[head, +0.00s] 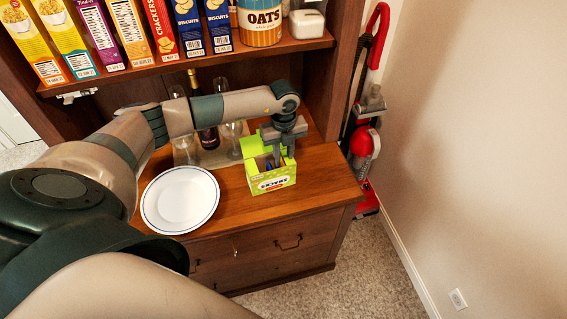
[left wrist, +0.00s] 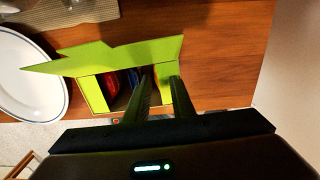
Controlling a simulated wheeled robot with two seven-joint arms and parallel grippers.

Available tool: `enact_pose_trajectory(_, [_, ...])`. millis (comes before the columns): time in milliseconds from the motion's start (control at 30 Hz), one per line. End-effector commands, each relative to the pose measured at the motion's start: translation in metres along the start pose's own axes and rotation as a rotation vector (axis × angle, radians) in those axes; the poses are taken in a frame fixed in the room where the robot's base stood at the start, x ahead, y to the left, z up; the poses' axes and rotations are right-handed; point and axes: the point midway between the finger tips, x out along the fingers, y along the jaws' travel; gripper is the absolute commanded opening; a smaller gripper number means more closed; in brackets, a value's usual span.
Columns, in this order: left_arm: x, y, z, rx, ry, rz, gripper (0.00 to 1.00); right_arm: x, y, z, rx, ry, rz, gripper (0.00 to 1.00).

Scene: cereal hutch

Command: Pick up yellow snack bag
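A green open snack box (head: 270,182) stands on the wooden counter, its lid flap raised at the back. It also shows in the left wrist view (left wrist: 94,94). Inside it I see a red bag (left wrist: 111,86) and a bit of blue (left wrist: 133,78). I cannot make out a yellow snack bag; the fingers and box walls hide much of the inside. My left gripper (head: 278,157) points down into the box from above. In the left wrist view its two fingers (left wrist: 161,80) are apart, with a yellow-green strip, seemingly box wall, between them. My right gripper is not in view.
A white plate (head: 180,199) lies left of the box. A dark bottle (head: 208,138) and glasses stand behind, under my arm. A shelf above holds cereal boxes (head: 131,33) and an oats canister (head: 260,22). A red vacuum (head: 364,150) stands right of the hutch.

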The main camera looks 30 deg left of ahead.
Motion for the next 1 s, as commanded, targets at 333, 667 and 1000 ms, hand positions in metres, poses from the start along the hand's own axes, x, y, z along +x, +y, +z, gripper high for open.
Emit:
enact_pose_trajectory(333, [0.0,0.0001,-0.0001,0.0,0.0,0.0,0.22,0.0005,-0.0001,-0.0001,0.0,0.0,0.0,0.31])
enact_pose_trajectory(667, [-0.0002,0.0,0.0,0.0,0.0,0.0,0.0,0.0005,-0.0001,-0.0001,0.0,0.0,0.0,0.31])
enact_pose_trajectory(1000, [-0.005,-0.0003,0.0003,0.001,0.0,-0.002,0.0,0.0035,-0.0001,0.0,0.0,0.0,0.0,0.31])
